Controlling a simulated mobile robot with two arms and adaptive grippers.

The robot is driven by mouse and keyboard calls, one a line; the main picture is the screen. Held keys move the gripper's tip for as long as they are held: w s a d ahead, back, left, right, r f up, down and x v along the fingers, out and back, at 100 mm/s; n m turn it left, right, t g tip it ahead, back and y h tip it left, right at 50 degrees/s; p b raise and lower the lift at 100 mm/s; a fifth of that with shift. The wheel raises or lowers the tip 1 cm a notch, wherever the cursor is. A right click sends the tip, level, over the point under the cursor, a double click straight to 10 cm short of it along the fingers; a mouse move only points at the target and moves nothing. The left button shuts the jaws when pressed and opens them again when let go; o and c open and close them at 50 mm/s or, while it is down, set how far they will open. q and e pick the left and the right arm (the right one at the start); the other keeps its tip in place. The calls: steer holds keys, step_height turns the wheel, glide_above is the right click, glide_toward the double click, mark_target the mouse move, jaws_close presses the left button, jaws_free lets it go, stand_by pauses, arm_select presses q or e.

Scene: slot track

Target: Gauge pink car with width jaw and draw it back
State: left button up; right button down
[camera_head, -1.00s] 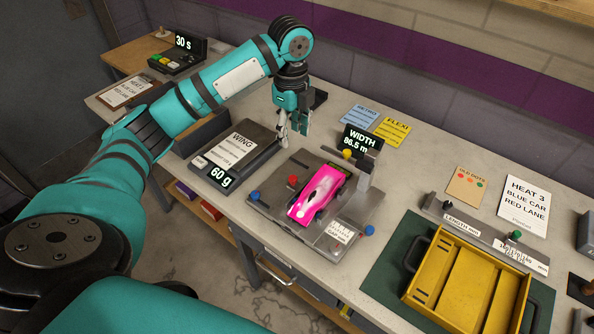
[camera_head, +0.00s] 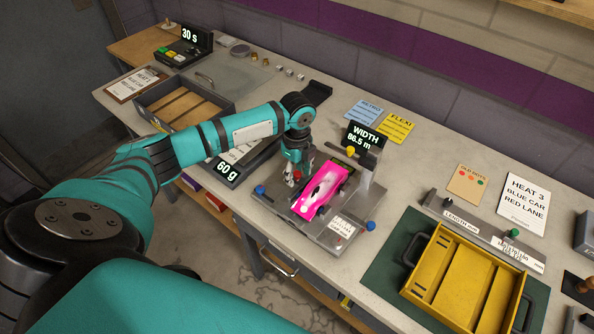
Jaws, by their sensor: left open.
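My left gripper (camera_head: 296,178) is open, pointing down just left of the car's far end, at the jaw's red knob, which is mostly hidden behind the fingers. I cannot tell whether the fingers touch it. My right gripper is not in view.
A scale (camera_head: 228,171) showing 60 g lies left of the gauge, partly under my left arm. A yellow tray (camera_head: 470,277) sits on a green mat at the right, below a length gauge (camera_head: 480,228). A grey tray (camera_head: 155,127) and timer (camera_head: 183,49) are farther left.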

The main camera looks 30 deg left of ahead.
arm_select(q)
steer(key=shift+s, duration=0.1)
jaws_close()
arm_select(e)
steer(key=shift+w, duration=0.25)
arm_select(q)
steer(key=shift+a, duration=0.1)
steer(key=shift+w+a, duration=0.2)
steer(key=shift+a, duration=1.3)
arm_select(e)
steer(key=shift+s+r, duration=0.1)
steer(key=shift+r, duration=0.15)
arm_select(q)
jaws_free()
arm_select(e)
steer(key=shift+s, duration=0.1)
